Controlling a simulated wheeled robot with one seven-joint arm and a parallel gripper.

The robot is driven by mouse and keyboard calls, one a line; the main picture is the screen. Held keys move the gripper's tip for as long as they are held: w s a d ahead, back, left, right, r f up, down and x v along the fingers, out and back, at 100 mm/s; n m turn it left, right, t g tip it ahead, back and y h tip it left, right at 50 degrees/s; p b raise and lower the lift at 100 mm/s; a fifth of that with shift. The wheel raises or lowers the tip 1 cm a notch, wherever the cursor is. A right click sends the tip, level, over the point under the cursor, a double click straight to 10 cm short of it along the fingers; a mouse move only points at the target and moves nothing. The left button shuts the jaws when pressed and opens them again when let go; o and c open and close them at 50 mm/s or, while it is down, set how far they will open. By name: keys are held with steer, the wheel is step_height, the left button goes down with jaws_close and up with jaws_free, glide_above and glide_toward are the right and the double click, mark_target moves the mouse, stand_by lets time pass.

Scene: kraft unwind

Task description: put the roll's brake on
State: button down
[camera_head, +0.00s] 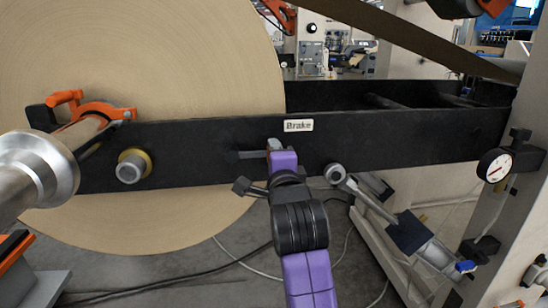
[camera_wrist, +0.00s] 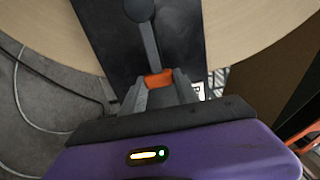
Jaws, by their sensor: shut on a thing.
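The brake lever (camera_wrist: 150,45) is a grey bar on the black side frame (camera_wrist: 97,15) in the wrist view. It runs from a round dark pivot at the top to an orange grip (camera_wrist: 158,79). My gripper (camera_wrist: 160,90) is shut on that orange grip, one finger on each side. In the head view my purple gripper (camera_head: 276,147) reaches the front frame beam (camera_head: 390,138), just below the white "Brake" label (camera_head: 298,125). A dark bar left of the fingertips lies about level. The grip is hidden by my fingers there. The large kraft roll (camera_head: 190,60) is behind the beam.
An orange clamp (camera_head: 100,112) holds the roll's shaft at the left. A pressure gauge (camera_head: 495,166) is on the right post. A cylinder (camera_head: 420,240) sits below the beam at right. Cables lie on the grey floor. A paper web (camera_head: 400,35) runs overhead.

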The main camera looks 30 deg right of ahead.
steer(key=shift+f, duration=0.2)
steer(key=c, duration=0.9)
jaws_free()
steer(key=shift+r, duration=0.1)
steer(key=v, duration=0.7)
steer(key=shift+s+a+p, duration=0.1)
steer(key=shift+s+p, duration=0.25)
